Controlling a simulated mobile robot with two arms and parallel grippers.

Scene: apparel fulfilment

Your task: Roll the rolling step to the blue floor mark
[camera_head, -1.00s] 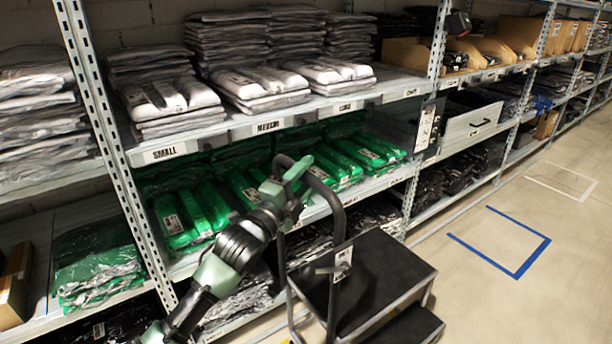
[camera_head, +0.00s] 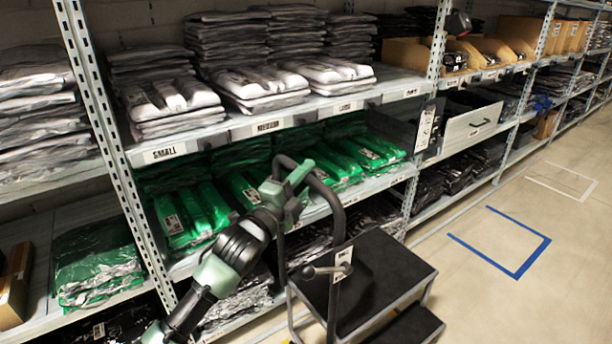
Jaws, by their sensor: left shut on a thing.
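The rolling step (camera_head: 376,268) stands on the floor at the lower middle, beside the shelving. It has black treads, a grey frame and a tall black handle loop (camera_head: 338,215) on its left side. My left gripper (camera_head: 298,180) is at the top of the handle loop and shut on it. My right gripper is not in view.
Shelving with grey and green bagged garments (camera_head: 190,214) runs along the left and back. A grey drawer (camera_head: 470,126) sticks out of the shelf towards the aisle. A white floor outline (camera_head: 562,180) lies beyond the blue one. The floor between step and blue mark is clear.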

